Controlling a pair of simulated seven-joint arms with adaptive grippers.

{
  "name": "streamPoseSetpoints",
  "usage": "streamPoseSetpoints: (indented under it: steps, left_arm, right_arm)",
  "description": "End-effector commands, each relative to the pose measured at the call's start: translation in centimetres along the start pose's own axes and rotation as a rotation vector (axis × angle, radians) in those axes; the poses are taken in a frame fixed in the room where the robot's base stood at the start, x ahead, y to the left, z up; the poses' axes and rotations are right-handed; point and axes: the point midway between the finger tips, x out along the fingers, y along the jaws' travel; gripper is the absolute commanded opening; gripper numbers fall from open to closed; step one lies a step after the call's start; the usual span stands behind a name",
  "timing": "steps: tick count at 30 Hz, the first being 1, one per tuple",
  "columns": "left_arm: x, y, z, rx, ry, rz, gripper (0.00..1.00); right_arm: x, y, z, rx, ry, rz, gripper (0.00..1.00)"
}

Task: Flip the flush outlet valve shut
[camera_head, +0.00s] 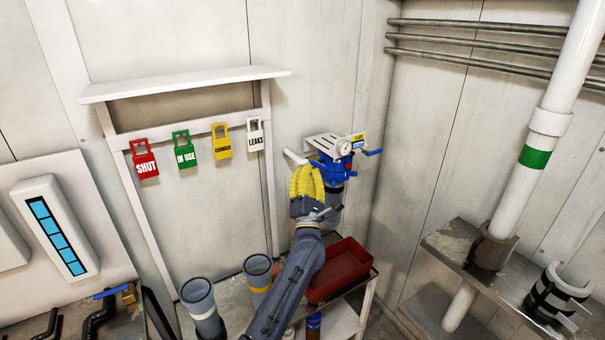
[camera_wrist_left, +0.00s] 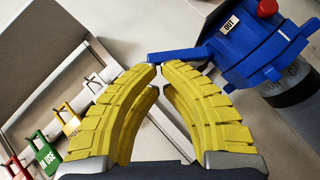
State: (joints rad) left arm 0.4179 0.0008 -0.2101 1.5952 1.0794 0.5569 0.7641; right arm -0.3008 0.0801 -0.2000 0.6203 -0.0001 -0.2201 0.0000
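The blue valve unit (camera_head: 334,172) with a round gauge is on the far wall in the head view. It also fills the upper right of the left wrist view (camera_wrist_left: 250,50), with an "OUT" label and a red knob. A blue lever (camera_wrist_left: 182,56) reaches left from it, its end at my fingertips. Another blue handle (camera_head: 373,152) sticks out on the unit's right side. My left gripper (camera_head: 308,168) has yellow fingers with tips together just in front of the unit. I cannot tell whether they touch the lever. My right gripper is not in view.
Red, green, yellow and white tags (camera_head: 188,149) hang from a rack under a white shelf (camera_head: 185,82). A red tray (camera_head: 340,270) and grey cylinders (camera_head: 201,305) stand below. A white pipe (camera_head: 530,165) and a metal ledge are at right.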

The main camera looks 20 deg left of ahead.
Motion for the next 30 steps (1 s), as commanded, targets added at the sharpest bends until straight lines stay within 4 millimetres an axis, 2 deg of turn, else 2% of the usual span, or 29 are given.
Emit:
streamPoseSetpoints:
  steps: [25, 30]
  left_arm:
    - [1.8, 0.5, 2.3, -0.007, -0.006, -0.001, 0.0]
    - [1.7, 0.4, 2.2, -0.005, -0.006, -0.003, 0.0]
  right_arm:
    - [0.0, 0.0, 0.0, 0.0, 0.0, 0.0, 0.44]
    - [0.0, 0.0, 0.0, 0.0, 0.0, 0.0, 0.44]
